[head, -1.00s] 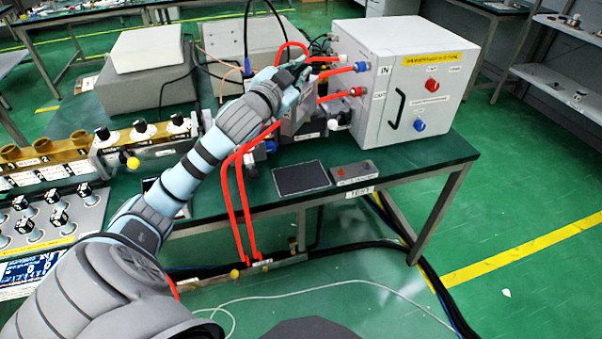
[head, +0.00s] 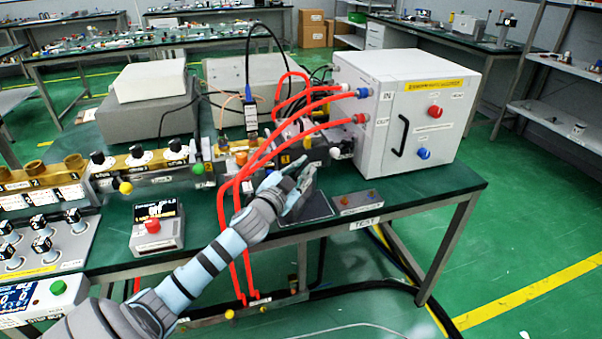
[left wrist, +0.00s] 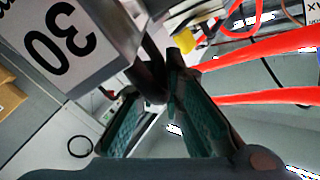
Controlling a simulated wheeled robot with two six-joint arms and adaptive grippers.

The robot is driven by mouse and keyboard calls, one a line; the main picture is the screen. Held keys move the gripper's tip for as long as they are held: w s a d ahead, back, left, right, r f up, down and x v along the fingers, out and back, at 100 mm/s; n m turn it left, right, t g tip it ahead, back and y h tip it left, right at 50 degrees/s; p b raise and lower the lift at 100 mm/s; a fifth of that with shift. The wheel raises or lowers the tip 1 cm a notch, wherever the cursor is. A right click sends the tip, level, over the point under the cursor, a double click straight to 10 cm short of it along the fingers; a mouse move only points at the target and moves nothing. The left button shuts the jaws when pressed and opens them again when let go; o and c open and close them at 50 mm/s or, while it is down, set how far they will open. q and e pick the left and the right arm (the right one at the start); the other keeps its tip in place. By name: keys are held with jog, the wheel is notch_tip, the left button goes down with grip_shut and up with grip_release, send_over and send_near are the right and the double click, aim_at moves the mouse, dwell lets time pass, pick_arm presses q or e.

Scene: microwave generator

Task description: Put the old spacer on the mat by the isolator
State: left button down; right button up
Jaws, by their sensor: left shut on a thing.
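My left gripper (head: 297,182) is over the dark mat (head: 319,209) at the bench's front edge. It is shut on a grey block, the spacer (head: 302,202), which is partly hidden by the fingers. In the left wrist view a grey block with a white label reading "30" (left wrist: 62,40) is close to the green-padded fingers (left wrist: 157,90); I take it as the held spacer. It looks tilted and above the mat; contact cannot be told. The waveguide row (head: 245,155) lies behind the gripper; I cannot tell which part is the isolator. My right gripper is not in view.
Red hoses (head: 240,205) arch from the white cabinet (head: 407,112) and hang down close to my left gripper. A small switch box (head: 357,199) sits right of the mat. A box with a red button (head: 155,228) stands at left.

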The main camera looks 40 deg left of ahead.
pick_arm(q)
jog(key=shift+r, duration=0.1)
jog(key=c, duration=1.7)
grip_release()
jog(key=s+d, duration=0.2)
jog(key=s, duration=1)
jog(key=shift+d+p, duration=0.2)
jog(key=shift+p, duration=0.15)
